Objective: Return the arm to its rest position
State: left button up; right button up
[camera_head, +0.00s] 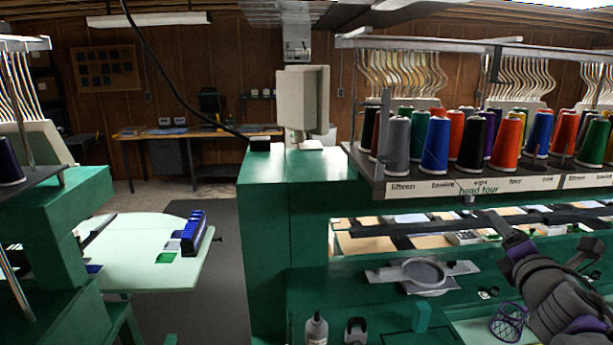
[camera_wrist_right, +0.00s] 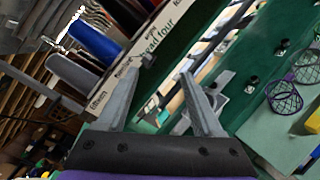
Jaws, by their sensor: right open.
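My right arm (camera_head: 560,290) comes in from the lower right of the head view. Its gripper (camera_head: 492,218) is raised in front of the green machine, below the thread shelf (camera_head: 470,188) lettered "head four". In the right wrist view the gripper (camera_wrist_right: 168,70) is open, with both fingers spread and nothing between them. The shelf's lettered edge (camera_wrist_right: 150,48) shows beyond the fingers. My left gripper is not in view.
Several thread cones, such as a blue one (camera_head: 435,145), stand on the shelf. A hoop (camera_head: 424,272) lies on the green machine below. A purple mesh cup (camera_head: 508,322) is close to my right arm.

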jog(key=s+a+f+m+g+y, duration=0.1)
jog(key=s+a+f+m+g, duration=0.3)
jog(key=f, duration=0.8)
jog(key=s+a+f+m+g+y, duration=0.2)
jog(key=s+a+f+m+g, duration=0.1)
jog(key=s+a+f+m, duration=0.6)
jog(key=s+a+f+m+g+y, duration=0.1)
jog(key=s+a+f+m+g, duration=0.3)
jog(key=f, duration=1.2)
jog(key=s+a+m, duration=0.3)
jog(key=s+m, duration=0.2)
jog(key=s, duration=0.2)
jog(key=shift+a+f+m+g+y, duration=0.2)
jog(key=shift+f+m+g+y, duration=0.1)
jog(key=shift+f, duration=0.1)
